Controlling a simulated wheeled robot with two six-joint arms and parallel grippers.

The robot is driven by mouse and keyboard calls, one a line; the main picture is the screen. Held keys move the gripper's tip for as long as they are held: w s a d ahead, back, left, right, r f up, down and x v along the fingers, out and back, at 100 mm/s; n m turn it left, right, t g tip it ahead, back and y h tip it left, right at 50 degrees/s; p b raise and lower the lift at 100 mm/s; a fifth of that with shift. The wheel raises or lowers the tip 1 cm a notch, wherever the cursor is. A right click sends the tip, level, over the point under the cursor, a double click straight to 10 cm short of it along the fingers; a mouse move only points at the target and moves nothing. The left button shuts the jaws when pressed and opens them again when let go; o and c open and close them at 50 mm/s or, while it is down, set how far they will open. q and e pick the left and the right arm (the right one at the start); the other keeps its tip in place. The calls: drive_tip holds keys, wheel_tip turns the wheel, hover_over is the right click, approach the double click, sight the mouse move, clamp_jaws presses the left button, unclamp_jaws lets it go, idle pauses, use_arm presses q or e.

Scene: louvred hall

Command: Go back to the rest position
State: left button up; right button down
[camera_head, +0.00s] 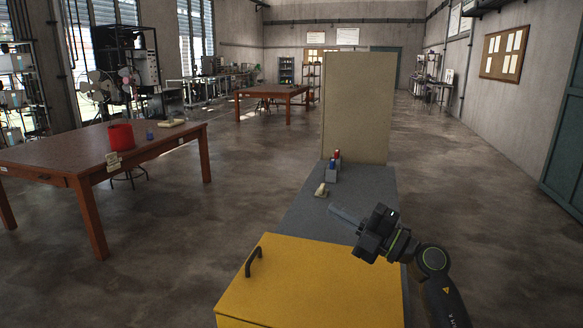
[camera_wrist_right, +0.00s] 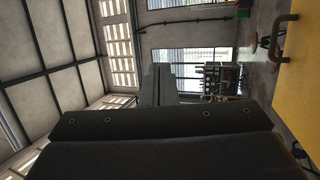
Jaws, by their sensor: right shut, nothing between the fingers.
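My right gripper (camera_head: 347,215) comes in from the lower right in the head view, above the grey bench top (camera_head: 300,215) and behind the yellow box (camera_head: 310,285). Its fingers are together, point left and hold nothing. In the right wrist view the closed fingers (camera_wrist_right: 158,85) stand out against the ceiling and windows. My left gripper does not show in either view.
A small beige object (camera_head: 321,190) lies on the bench near my right gripper. A grey block with red and blue pieces (camera_head: 333,170) stands behind it, before an upright beige panel (camera_head: 357,105). A wooden table (camera_head: 60,155) at left carries a red container (camera_head: 120,135). Open floor lies between.

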drive_tip(key=s+d+f+m+t+h, duration=0.35)
drive_tip(key=d+m+t+h, duration=0.25)
drive_tip(key=d+m+h, duration=0.4)
drive_tip(key=s+d+f+m+t+h, duration=0.3)
drive_tip(key=d+f+m+t+h, duration=0.25)
drive_tip(key=d+m+h, duration=0.5)
drive_tip(key=s+d+f+m+g+h, duration=0.4)
drive_tip(key=s+f+m+g, duration=0.4)
drive_tip(key=s+f, duration=0.4)
drive_tip(key=s+a+f+g+y, duration=0.2)
drive_tip(key=s+f+g, duration=0.25)
drive_tip(key=s, duration=0.35)
drive_tip(key=s+a+f+m+g+y, duration=0.1)
drive_tip(key=s+f+g, duration=0.2)
drive_tip(key=s+f, duration=0.35)
drive_tip(key=s+a+f+g+y, duration=0.2)
drive_tip(key=s+f+g, duration=0.15)
drive_tip(key=s, duration=0.65)
wheel_tip(320, 180, down, 26)
drive_tip(key=d+g, duration=0.1)
drive_tip(key=d, duration=0.1)
drive_tip(key=s+a+f+g, duration=0.1)
drive_tip(key=s+f, duration=1.3)
drive_tip(key=shift+s+f, duration=0.25)
drive_tip(key=shift+s, duration=0.05)
